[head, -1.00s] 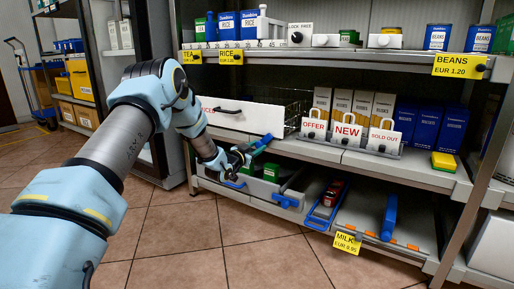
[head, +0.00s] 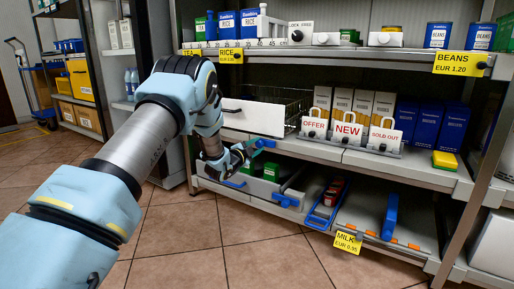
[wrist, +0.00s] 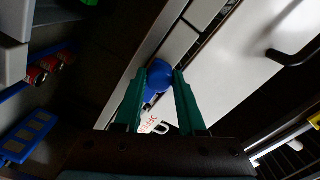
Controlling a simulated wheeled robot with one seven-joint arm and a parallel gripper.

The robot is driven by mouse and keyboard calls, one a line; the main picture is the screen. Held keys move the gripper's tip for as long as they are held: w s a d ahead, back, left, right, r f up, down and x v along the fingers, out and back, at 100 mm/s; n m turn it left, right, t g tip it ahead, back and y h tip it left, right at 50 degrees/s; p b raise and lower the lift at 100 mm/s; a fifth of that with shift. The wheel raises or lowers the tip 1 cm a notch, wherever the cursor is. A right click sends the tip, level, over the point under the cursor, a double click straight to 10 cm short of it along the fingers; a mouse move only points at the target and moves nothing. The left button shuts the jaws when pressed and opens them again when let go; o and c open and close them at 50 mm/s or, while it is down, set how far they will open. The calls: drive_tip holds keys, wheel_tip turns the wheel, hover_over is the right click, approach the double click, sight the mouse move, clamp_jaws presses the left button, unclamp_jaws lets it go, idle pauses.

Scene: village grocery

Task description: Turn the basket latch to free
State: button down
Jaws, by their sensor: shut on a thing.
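The basket latch is a blue knob (wrist: 160,72) on a pale strip beside the white basket front (wrist: 232,78) in the wrist view. My gripper (wrist: 159,84) is shut on the knob, with one green finger on each side of it. Small red lettering and a dark mark (wrist: 158,127) show between the fingers, too small to read. The latch is largely hidden there by my gripper.
The basket front has a black handle (head: 230,110). OFFER, NEW and SOLD OUT signs (head: 347,130) stand close on the right. Below are green boxes (head: 271,172) and a blue-framed tray (head: 325,205). The tiled floor in front is clear.

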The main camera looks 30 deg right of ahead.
drive_tip(key=shift+m, duration=0.3)
drive_tip(key=c, duration=0.5)
unclamp_jaws()
drive_tip(key=p+v, duration=0.4)
drive_tip(key=v, duration=0.7)
drive_tip(key=shift+w, duration=0.1)
